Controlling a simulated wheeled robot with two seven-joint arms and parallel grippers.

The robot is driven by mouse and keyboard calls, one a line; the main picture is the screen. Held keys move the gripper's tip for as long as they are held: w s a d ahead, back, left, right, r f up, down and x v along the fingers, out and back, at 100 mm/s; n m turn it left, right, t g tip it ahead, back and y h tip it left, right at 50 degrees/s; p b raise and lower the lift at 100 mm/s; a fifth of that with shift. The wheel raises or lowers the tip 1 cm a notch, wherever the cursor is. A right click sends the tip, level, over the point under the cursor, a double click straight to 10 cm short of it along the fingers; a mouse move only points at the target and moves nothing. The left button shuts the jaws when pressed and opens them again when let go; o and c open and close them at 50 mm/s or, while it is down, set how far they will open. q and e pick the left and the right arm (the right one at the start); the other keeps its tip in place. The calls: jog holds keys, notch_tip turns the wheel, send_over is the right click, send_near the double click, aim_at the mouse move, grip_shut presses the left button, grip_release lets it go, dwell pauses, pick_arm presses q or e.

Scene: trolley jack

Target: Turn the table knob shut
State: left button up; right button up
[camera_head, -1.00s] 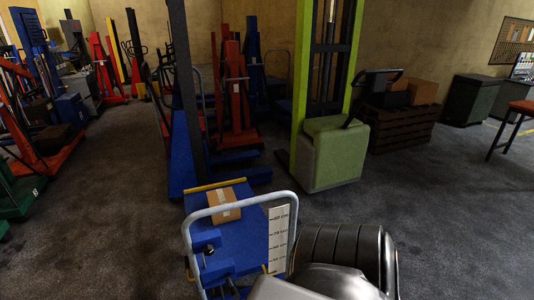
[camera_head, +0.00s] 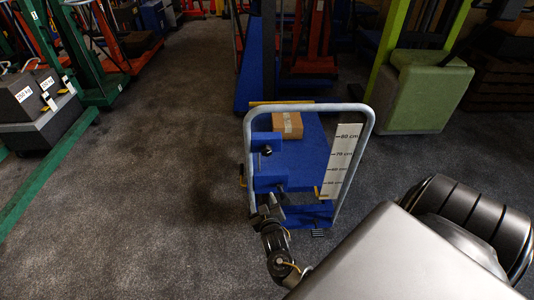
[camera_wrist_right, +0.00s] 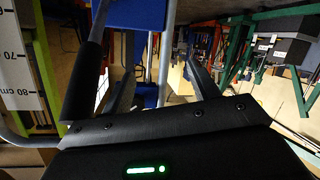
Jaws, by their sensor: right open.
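The blue lift table (camera_head: 300,165) stands in the middle of the head view, with a pale tubular handle frame (camera_head: 310,107) around its near end. A small dark knob (camera_head: 266,150) shows on a blue block at the table's left side; I cannot tell for sure that it is the table knob. My right gripper (camera_head: 268,208) is low at the near left of the frame, below that knob. In the right wrist view its two fingers (camera_wrist_right: 145,75) are apart, with a blue part (camera_wrist_right: 137,14) and a pale tube beyond them. My left gripper is not seen.
A cardboard box (camera_head: 287,125) rests on the table top. A height scale (camera_head: 342,160) stands at the frame's right side. A green stacker (camera_head: 420,90) is behind at right, and green-framed weights (camera_head: 35,105) are at left. The floor left of the table is clear.

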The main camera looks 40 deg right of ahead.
aim_at(267, 154)
jog(key=d+r+m+t+h+b, duration=0.1)
jog(key=d+r+m+h+b, duration=0.25)
jog(key=r, duration=0.75)
jog(key=shift+m, duration=0.45)
jog(key=x, duration=0.5)
jog(key=p+x, duration=0.1)
jog(key=x, duration=0.5)
jog(key=shift+w+a+r, duration=0.15)
jog(key=shift+w+a, duration=0.1)
jog(key=shift+w, duration=0.05)
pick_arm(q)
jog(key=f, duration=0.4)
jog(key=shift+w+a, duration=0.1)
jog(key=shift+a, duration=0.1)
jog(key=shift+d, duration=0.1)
pick_arm(e)
jog(key=c, duration=1)
